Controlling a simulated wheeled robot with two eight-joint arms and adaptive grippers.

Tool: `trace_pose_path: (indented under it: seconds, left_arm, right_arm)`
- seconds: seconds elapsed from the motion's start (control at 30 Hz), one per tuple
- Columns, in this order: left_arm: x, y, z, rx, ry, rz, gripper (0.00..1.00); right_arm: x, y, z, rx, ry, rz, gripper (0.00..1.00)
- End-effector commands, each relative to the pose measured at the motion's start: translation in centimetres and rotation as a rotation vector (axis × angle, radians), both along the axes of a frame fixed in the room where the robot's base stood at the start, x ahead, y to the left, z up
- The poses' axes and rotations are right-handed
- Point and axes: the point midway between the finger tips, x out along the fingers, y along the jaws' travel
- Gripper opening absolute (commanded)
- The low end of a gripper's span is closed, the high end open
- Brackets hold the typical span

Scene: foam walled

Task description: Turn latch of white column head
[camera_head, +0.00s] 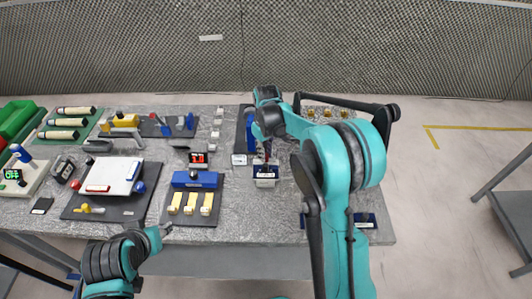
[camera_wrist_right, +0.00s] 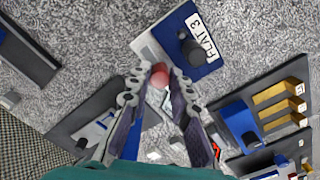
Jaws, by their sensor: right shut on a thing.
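My right gripper (camera_wrist_right: 160,82) is shut on a small round red piece (camera_wrist_right: 160,74), held between its fingertips. The red piece also shows as a small spot in the head view (camera_head: 267,149). A pale grey-white part (camera_wrist_right: 147,47) borders this block near the red piece. I cannot tell which part is the white column head or its latch. My left gripper (camera_head: 158,236) is at the table's front edge, small and partly hidden, away from the blocks.
A blue block with yellow bars (camera_head: 196,179) stands left of the right gripper. A white panel on a dark board (camera_head: 112,174) lies farther left. Green trays (camera_head: 16,120) are at the far left. Small white blocks (camera_head: 217,123) stand in a row. A mesh wall closes the back.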

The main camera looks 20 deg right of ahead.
Motion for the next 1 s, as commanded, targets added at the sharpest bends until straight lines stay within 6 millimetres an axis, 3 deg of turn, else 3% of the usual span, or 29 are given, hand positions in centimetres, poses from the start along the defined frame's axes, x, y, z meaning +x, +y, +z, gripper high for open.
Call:
trace_pose_path:
  seconds: [0.73, 0.77, 0.8, 1.0]
  left_arm:
    - [0.0, 0.0, 0.05, 0.0, 0.0, 0.0, 0.4]
    - [0.0, 0.0, 0.05, 0.0, 0.0, 0.0, 0.4]
    - [0.0, 0.0, 0.05, 0.0, 0.0, 0.0, 0.4]
    - [0.0, 0.0, 0.05, 0.0, 0.0, 0.0, 0.4]
  right_arm:
    - [-0.01, 0.0, -0.02, 0.0, 0.0, 0.083, 0.0]
    - [-0.01, 0.0, -0.02, 0.0, 0.001, 0.083, 0.28]
    - [-0.01, 0.0, -0.02, 0.0, 0.0, 0.082, 0.38]
    - [0.0, -0.01, -0.01, 0.0, 0.0, 0.082, 0.41]
